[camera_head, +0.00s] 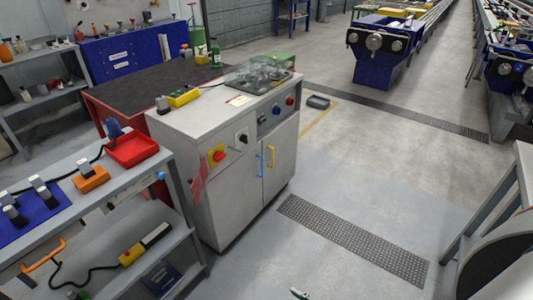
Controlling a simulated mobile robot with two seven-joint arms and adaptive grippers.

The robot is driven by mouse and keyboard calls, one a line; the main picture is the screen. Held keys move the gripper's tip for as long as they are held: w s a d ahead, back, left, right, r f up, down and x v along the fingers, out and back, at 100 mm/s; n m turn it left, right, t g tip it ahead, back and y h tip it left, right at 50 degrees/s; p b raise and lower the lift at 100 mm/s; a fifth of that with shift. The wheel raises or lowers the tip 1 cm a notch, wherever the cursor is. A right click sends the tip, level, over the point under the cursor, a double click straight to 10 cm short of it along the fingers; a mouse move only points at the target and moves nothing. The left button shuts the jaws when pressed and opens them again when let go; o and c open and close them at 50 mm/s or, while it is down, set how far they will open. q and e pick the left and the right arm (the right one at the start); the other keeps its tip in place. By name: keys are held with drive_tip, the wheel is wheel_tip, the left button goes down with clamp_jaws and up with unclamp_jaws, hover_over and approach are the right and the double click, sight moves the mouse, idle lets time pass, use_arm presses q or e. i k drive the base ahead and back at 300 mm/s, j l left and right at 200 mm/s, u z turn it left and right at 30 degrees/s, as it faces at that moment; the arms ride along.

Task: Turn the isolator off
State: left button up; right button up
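A pale grey control cabinet (240,205) stands left of centre, with two doors and a sloping front panel. On its left panel is a red knob on a yellow plate (218,156), which looks like an isolator switch. To its right is a light plate with a dark rotary knob (242,138). Which of the two is the isolator, and the exact angle of each handle, I cannot tell. A red tag (198,180) hangs at the cabinet's left edge.
A grey shelf bench (185,222) with a red tray (133,149) stands close left of the cabinet. Blue (263,119) and red (290,101) controls sit further right on the cabinet. The floor in front is open around a dark grating (350,238). A small unclear object (299,293) shows at the bottom edge.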

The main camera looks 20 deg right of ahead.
sight(218, 155)
drive_tip(key=z, duration=0.3)
drive_tip(key=i+l+u, duration=0.1)
drive_tip(key=u, duration=0.35)
drive_tip(key=l+u, duration=0.4)
drive_tip(key=i+l+u, duration=0.2)
drive_tip(key=l, duration=0.3)
drive_tip(key=l+u, duration=0.15)
drive_tip(key=l, duration=0.3)
drive_tip(key=l+u, duration=0.2)
drive_tip(key=l, duration=1.75)
